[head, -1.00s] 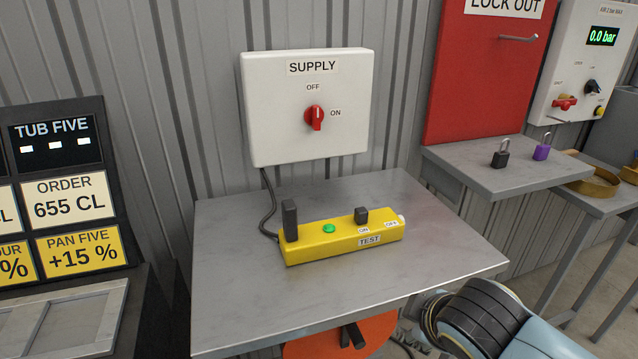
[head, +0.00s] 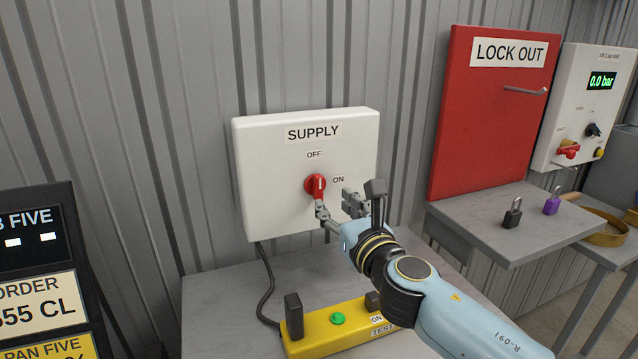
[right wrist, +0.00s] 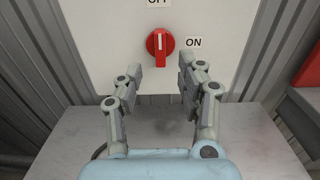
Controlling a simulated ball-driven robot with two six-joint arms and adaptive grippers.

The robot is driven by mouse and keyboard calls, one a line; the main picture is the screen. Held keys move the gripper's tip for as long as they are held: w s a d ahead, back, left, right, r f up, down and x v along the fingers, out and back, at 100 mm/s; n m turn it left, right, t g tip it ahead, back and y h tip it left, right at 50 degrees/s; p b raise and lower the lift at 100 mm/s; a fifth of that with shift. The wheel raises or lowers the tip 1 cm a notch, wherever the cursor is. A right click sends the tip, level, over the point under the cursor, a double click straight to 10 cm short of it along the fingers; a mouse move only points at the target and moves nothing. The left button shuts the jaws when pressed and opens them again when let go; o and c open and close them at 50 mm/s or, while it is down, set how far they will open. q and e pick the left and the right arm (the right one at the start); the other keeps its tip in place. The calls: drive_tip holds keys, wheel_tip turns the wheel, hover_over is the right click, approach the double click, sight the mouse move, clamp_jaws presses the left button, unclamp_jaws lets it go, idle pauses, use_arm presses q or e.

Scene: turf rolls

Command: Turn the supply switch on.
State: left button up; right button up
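The white supply box (head: 255,165) is on the corrugated wall, marked SUPPLY, OFF at the top and ON at the right. Its red round switch knob (head: 315,184) has an upright white mark in line with OFF. In the right wrist view the knob (right wrist: 160,45) also stands upright, left of the ON label. My right gripper (head: 336,203) is in front of the box, just below and right of the knob. Its two fingers are spread and empty in the right wrist view (right wrist: 160,75), with the knob beyond them; contact cannot be told. My left gripper is out of view.
A grey table (head: 215,300) below the box holds a yellow TEST unit (head: 330,325) with a green button, partly hidden by my right arm. A red LOCK OUT board (head: 490,120), a black padlock (head: 512,215) and a purple padlock (head: 551,204) are at right.

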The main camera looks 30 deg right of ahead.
sight(320, 188)
drive_tip(key=x, duration=0.7)
drive_tip(key=shift+f, duration=0.1)
drive_tip(key=shift+w+d, duration=0.15)
drive_tip(key=shift+w, duration=0.4)
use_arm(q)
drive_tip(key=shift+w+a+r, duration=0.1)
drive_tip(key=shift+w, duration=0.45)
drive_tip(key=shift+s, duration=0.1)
use_arm(e)
drive_tip(key=shift+c, duration=0.7)
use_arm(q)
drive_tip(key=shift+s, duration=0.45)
use_arm(e)
clamp_jaws()
